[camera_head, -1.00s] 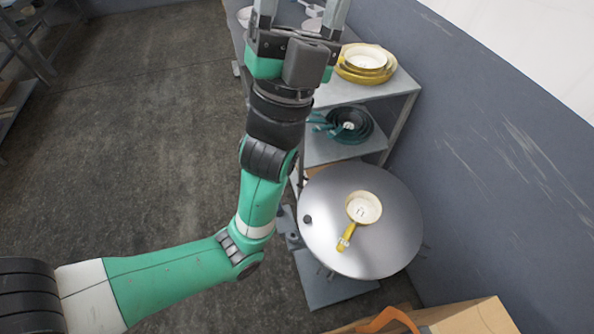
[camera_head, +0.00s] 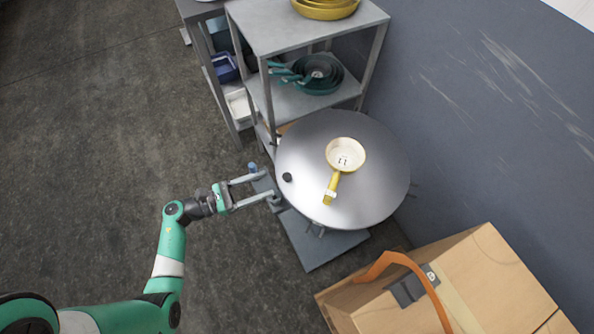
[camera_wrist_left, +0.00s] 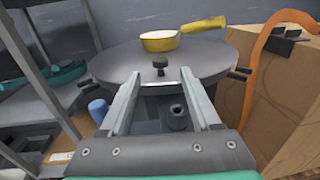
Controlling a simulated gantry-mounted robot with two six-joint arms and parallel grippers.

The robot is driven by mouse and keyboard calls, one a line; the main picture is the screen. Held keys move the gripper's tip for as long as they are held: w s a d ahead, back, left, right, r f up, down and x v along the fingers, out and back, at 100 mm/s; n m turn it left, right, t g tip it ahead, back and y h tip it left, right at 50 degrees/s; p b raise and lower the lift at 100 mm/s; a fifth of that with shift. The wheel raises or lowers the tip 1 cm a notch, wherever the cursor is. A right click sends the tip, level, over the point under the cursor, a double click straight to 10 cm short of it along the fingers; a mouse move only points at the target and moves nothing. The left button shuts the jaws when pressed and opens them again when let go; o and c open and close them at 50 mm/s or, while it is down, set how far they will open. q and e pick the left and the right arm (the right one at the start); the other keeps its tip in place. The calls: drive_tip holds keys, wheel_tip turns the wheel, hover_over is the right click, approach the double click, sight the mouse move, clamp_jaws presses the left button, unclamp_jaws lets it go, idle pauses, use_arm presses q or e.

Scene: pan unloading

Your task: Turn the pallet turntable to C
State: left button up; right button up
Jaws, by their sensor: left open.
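The pallet turntable (camera_head: 300,150) is a round grey metal disc on a low base. A small black knob (camera_head: 287,177) stands near its left rim; it also shows in the left wrist view (camera_wrist_left: 160,66). A cream pan with a yellow outside (camera_head: 346,154) sits on the disc, its handle pointing toward the front in the head view. My left gripper (camera_head: 265,186) is open and empty, left of the disc, its fingers pointing toward it. In the left wrist view the knob appears between and beyond the fingertips (camera_wrist_left: 161,76). No letter C is readable. My right gripper is not in view.
A grey shelf (camera_head: 290,25) behind the turntable holds yellow pans (camera_head: 325,8) on top and dark green pans (camera_head: 318,72) below. A cardboard box (camera_head: 480,275) with an orange strap (camera_head: 400,258) stands front right. A wall rises on the right. The floor at left is clear.

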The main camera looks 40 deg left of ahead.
sight(297, 177)
use_arm(q)
drive_tip(key=b+x, duration=0.2)
drive_tip(key=x, duration=0.8)
drive_tip(key=shift+w+d, duration=0.2)
drive_tip(key=shift+w, duration=0.3)
clamp_jaws()
idle(0.6)
